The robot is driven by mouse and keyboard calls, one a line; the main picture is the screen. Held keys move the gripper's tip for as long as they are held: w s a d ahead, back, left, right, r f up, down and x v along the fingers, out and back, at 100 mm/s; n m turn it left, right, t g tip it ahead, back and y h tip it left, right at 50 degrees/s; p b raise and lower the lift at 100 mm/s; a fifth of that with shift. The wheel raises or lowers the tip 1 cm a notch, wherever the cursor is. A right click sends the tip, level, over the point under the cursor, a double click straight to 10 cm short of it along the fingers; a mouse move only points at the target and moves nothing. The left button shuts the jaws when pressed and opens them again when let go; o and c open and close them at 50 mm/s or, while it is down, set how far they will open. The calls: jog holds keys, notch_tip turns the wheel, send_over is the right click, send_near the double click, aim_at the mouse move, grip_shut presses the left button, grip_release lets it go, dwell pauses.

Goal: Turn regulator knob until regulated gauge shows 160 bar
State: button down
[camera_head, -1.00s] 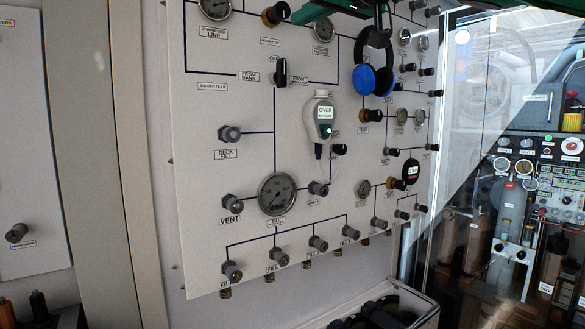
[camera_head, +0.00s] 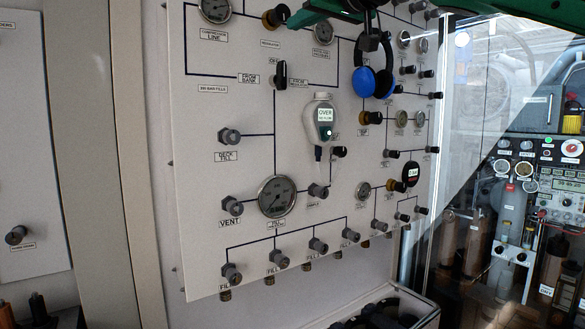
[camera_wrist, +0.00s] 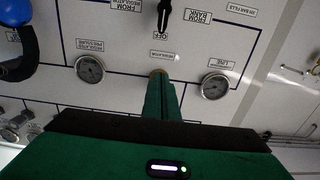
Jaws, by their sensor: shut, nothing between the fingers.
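The regulator knob (camera_head: 275,17) is a dark knob with a brass base at the panel's top, above the "REGULATOR" label. The regulated pressure gauge (camera_head: 323,33) is a small round dial right of it; its needle is too small to read. My green gripper (camera_head: 288,20) comes in from the upper right, its tips by the knob. In the upside-down wrist view, my gripper (camera_wrist: 160,80) is shut, its fingers together and pointing at the knob. They hide most of the knob (camera_wrist: 157,72), so contact cannot be told. The regulated gauge also shows there (camera_wrist: 89,68).
The compressor line gauge (camera_head: 214,8) is left of the knob. A black selector valve (camera_head: 280,75) sits below it. Blue headphones (camera_head: 373,80) and a handheld meter (camera_head: 322,120) hang on the panel to the right. Glass stands beyond the panel's right edge.

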jog(key=x, duration=0.3)
jog(key=shift+w+a, duration=0.2)
jog(key=shift+w, duration=0.1)
jog(key=shift+r, duration=0.25)
dwell(0.5)
jog(key=shift+s+r, duration=0.1)
dwell(1.0)
jog(key=shift+f, duration=0.2)
jog(key=shift+f+v, duration=0.15)
jog(key=shift+v, duration=1.3)
jog(key=shift+f+v, duration=0.2)
jog(key=shift+v, duration=1.3)
dwell(0.6)
